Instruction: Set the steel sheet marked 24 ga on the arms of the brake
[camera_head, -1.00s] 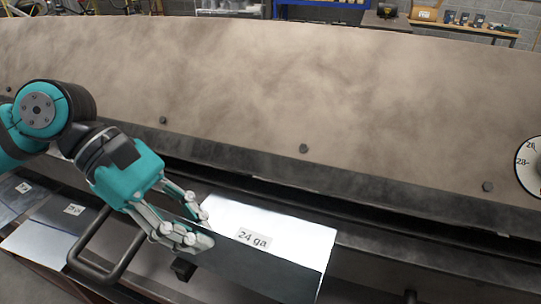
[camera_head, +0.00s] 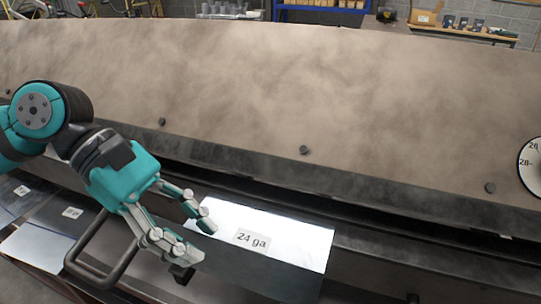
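The steel sheet marked 24 ga (camera_head: 285,238) lies in front of the brake's long dark jaw, its label facing up. It appears to rest on the brake's arms, though what is under it is mostly hidden. The brake (camera_head: 270,95) is a large, scuffed tan machine filling the middle of the head view. My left gripper (camera_head: 194,238) is at the sheet's left end, its two fingers spread apart with the sheet's left edge close to them. I cannot tell whether a finger touches the sheet. My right gripper is not in view.
Other labelled sheets (camera_head: 40,250) lie at the lower left. A dark bent handle (camera_head: 103,262) stands between them and the 24 ga sheet, below my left gripper. A round dial (camera_head: 531,165) is at the right edge. Shelves and a bench (camera_head: 465,30) stand far behind.

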